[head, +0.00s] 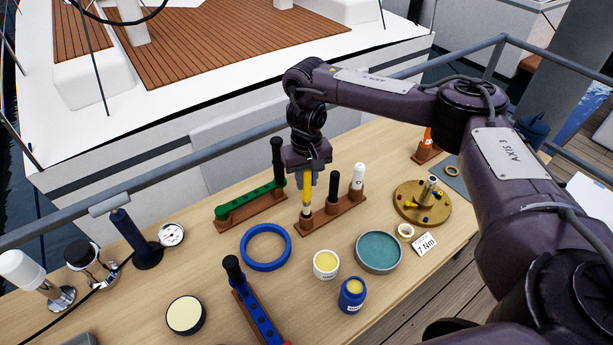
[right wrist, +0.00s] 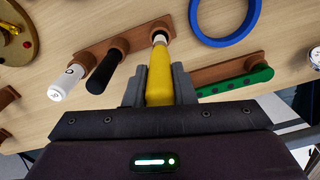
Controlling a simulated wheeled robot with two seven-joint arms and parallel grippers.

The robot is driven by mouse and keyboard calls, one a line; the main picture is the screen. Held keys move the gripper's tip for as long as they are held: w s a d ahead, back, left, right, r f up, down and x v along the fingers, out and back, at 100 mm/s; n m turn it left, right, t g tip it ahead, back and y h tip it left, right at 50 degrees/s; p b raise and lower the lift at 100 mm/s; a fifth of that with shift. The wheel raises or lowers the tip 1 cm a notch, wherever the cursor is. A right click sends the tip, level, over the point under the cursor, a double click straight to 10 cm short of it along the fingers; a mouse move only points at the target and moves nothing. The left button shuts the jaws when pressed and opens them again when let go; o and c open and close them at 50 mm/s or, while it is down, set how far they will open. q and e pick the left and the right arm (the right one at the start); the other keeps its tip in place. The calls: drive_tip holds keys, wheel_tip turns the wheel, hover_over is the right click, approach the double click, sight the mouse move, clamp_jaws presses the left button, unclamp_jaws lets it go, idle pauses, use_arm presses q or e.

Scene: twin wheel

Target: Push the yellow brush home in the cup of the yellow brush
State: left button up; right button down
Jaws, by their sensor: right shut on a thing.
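The yellow brush (head: 306,196) stands nearly upright in my right gripper (head: 307,176), over the left end of a brown rack (head: 335,220). In the right wrist view the brush (right wrist: 160,75) lies between both fingers of the gripper (right wrist: 158,88), which is shut on it. Its lower end, with a pale and dark band, is at the mouth of the end cup (right wrist: 161,25). The band still shows above the rim; how deep the tip sits is hidden. A black-handled tool (head: 333,188) and a white-handled one (head: 357,178) stand in the rack's other cups. My left gripper is not in view.
A green holder (head: 245,205) with a black handle stands behind left of the rack. A blue ring (head: 265,247), a small white jar (head: 326,264), a blue jar (head: 352,295) and a teal-topped tin (head: 379,251) are in front. A brass disc (head: 408,212) lies right.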

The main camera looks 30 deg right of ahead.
sight(306, 193)
drive_tip(key=shift+f+b, duration=1.15)
drive_tip(key=shift+f, duration=2.05)
drive_tip(key=c, duration=1.1)
unclamp_jaws()
drive_tip(key=shift+r, duration=0.3)
wheel_tip(306, 193, up, 7)
drive_tip(key=shift+r+p, duration=0.15)
drive_tip(key=shift+p, duration=0.25)
